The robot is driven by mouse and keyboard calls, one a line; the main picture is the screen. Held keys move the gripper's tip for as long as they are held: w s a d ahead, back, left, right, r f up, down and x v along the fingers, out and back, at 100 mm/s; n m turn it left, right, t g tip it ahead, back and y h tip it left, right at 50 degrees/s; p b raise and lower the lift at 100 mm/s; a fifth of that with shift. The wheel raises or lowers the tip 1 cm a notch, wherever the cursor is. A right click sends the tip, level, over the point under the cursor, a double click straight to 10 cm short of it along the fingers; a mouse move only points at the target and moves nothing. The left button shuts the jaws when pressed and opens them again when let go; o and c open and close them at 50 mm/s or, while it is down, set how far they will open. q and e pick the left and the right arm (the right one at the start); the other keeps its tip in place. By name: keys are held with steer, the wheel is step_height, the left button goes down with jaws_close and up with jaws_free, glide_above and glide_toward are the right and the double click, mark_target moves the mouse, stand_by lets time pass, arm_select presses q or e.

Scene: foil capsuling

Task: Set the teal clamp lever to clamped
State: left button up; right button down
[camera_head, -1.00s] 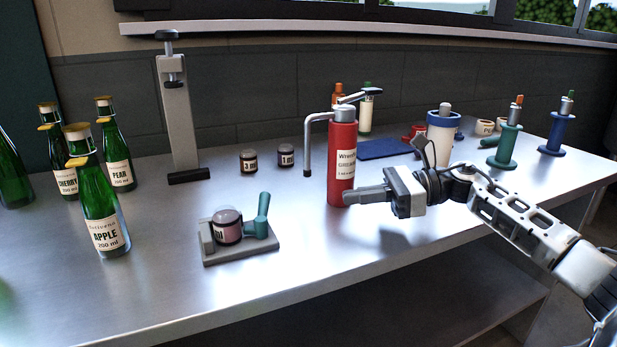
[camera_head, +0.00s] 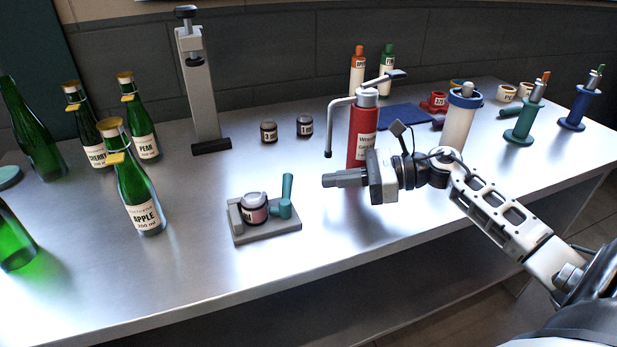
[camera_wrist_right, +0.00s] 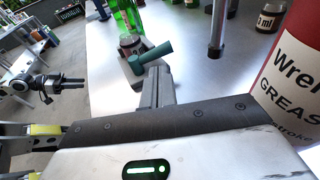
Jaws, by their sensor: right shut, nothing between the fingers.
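The teal clamp lever (camera_head: 287,191) stands nearly upright at the right side of a grey clamp base (camera_head: 266,231). A small jar (camera_head: 254,208) with a pinkish label sits in the clamp, between the grey block on the left and the lever side. In the right wrist view the teal lever (camera_wrist_right: 156,52) shows beyond the fingertips, with the jar (camera_wrist_right: 130,42) behind it. My right gripper (camera_head: 328,180) is shut and empty, pointing left, apart from the lever and to its right.
A red grease bottle (camera_head: 361,140) with a pump stands right behind my right gripper. Green bottles (camera_head: 140,195) stand left of the clamp. A grey press stand (camera_head: 200,95) and two small dark jars (camera_head: 269,131) stand behind. The table front (camera_head: 190,290) is clear.

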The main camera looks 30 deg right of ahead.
steer(key=p+x, duration=0.1)
steer(key=x, duration=0.4)
steer(key=shift+w+a, duration=0.15)
steer(key=shift+w, duration=0.05)
arm_select(q)
steer(key=shift+a+r, duration=0.1)
steer(key=shift+r, duration=0.1)
